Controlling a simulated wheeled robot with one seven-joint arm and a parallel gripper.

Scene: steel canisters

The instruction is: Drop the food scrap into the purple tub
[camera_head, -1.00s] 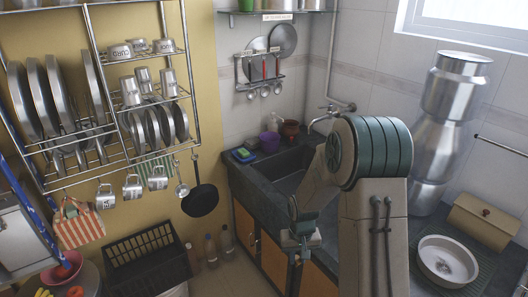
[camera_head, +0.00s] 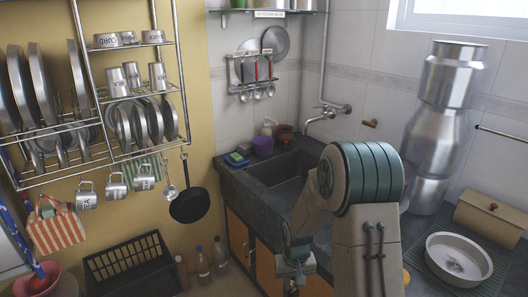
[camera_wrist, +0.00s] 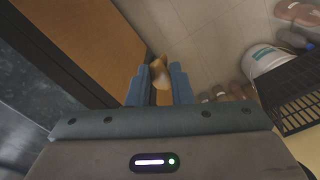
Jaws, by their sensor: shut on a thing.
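The purple tub (camera_head: 263,146) stands on the dark counter at the back left corner of the sink, with its open side up. My gripper (camera_head: 295,278) hangs low in front of the orange cabinet doors, below the counter edge and well short of the tub. In the wrist view my gripper (camera_wrist: 160,88) has its two blue-grey fingers shut on a small brown and tan food scrap (camera_wrist: 158,71). The scrap sticks out past the fingertips. In the head view the scrap cannot be made out.
The dark sink (camera_head: 285,175) lies between my arm and the tub. A green and blue sponge (camera_head: 236,159) and a reddish-brown pot (camera_head: 285,135) flank the tub. A black crate (camera_head: 130,268) and bottles (camera_head: 203,262) stand on the floor.

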